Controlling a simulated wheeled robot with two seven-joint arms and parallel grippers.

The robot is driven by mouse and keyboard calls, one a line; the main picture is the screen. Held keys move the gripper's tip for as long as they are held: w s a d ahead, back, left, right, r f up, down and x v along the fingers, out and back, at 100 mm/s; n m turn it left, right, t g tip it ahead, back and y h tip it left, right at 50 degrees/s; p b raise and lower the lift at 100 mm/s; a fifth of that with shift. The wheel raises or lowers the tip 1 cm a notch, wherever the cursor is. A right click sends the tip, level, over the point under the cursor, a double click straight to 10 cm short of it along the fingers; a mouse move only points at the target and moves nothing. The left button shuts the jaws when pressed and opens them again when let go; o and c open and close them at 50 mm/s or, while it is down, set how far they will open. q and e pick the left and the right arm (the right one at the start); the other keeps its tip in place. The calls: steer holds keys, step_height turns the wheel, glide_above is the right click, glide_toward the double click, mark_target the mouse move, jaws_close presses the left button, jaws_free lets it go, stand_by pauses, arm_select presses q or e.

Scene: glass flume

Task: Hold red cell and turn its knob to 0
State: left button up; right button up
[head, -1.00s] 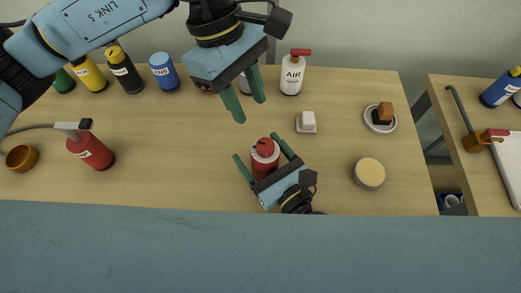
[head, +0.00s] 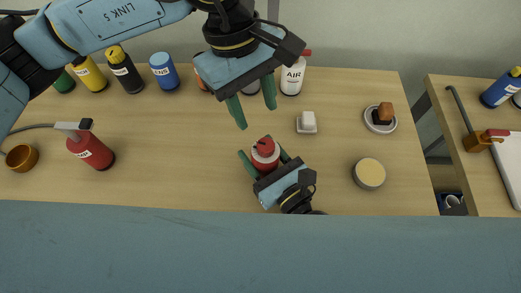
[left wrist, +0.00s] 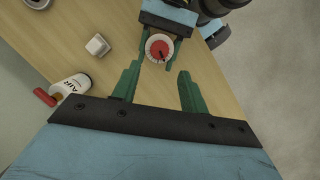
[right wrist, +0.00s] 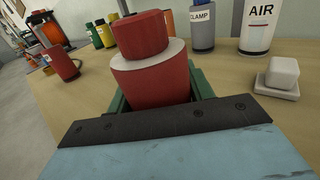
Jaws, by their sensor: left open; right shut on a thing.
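The red cell (head: 265,164) stands on the wooden table in the head view, with a round red knob (head: 264,147) on a pale disc on top. My right gripper (head: 266,160) is shut on the cell's body from the front. In the right wrist view the red body (right wrist: 150,82) sits between the fingers and the knob (right wrist: 140,34) is above. My left gripper (head: 254,108) is open and empty, above and behind the cell. In the left wrist view the knob (left wrist: 159,50) shows a dark pointer mark, beyond and between the open fingers. I cannot read its scale.
A white AIR bottle (head: 292,77), a small white block on a dish (head: 307,123), a plate (head: 381,118) with brown pieces and a round tin (head: 369,173) stand around. Several coloured bottles line the back.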

mark_target(266, 144)
arm_select(q)
steer(key=m, duration=0.1)
steer(key=d+m, duration=0.1)
steer(key=m, duration=0.1)
steer(key=s+m+t+y, duration=0.1)
steer(key=shift+d+f, duration=0.25)
steer(key=shift+f, duration=0.15)
steer(key=m, duration=0.2)
steer(key=m+t+y, duration=0.1)
steer(key=shift+s+d+f+m, duration=0.3)
steer(key=shift+f+m, duration=0.1)
steer(key=shift+f, duration=3.5)
steer(key=shift+c, duration=0.2)
steer(key=c, duration=0.5)
